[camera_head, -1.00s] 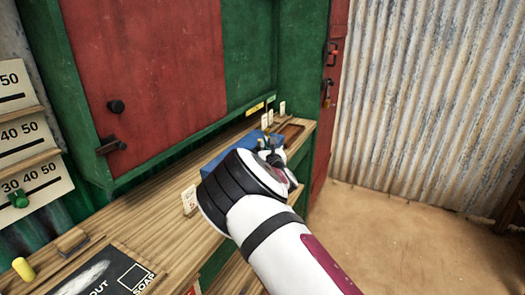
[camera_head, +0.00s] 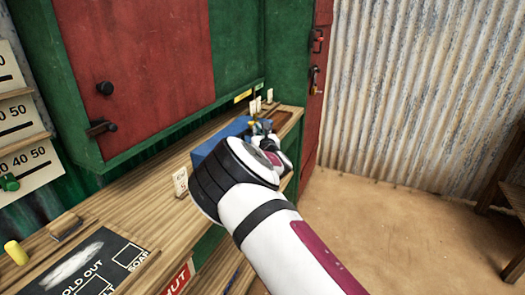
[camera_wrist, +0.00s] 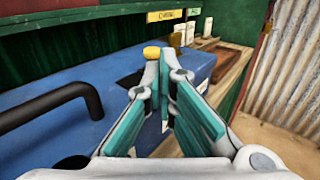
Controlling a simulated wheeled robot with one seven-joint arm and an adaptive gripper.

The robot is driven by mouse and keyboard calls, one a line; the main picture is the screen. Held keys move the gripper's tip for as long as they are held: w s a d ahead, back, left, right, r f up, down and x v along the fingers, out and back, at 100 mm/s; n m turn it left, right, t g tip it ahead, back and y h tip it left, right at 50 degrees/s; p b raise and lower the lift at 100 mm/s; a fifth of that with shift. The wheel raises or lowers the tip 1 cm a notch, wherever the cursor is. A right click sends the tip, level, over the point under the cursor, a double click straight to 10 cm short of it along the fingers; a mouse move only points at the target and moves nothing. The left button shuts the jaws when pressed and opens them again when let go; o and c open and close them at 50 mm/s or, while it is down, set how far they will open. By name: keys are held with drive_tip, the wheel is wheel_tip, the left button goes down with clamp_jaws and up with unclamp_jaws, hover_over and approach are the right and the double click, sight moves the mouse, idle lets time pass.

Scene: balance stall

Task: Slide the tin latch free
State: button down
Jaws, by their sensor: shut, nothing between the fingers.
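A blue tin (camera_head: 208,143) stands on the wooden counter, partly hidden by my arm. In the wrist view the blue tin (camera_wrist: 55,75) fills the left and middle, with a bent black handle on its top. A yellow knob (camera_wrist: 151,52) shows at the tin's far side, beside a dark slot-like mark; it looks like the latch. My gripper (camera_wrist: 165,58) is shut and empty, its fingertips close together over the tin's right end. The knob appears just left of the fingertips; I cannot tell whether they touch.
A wooden tray (camera_head: 284,120) and small upright cards lie past the tin. A small card (camera_head: 181,182) stands on the counter (camera_head: 135,205) nearer. The green and red cabinet wall (camera_head: 135,55) rises behind. Sandy floor is open to the right.

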drive_tip(key=p+v, duration=0.1)
drive_tip(key=v, duration=0.9)
drive_tip(key=shift+s, duration=0.3)
drive_tip(key=shift+d+r, duration=0.1)
drive_tip(key=shift+d, duration=0.05)
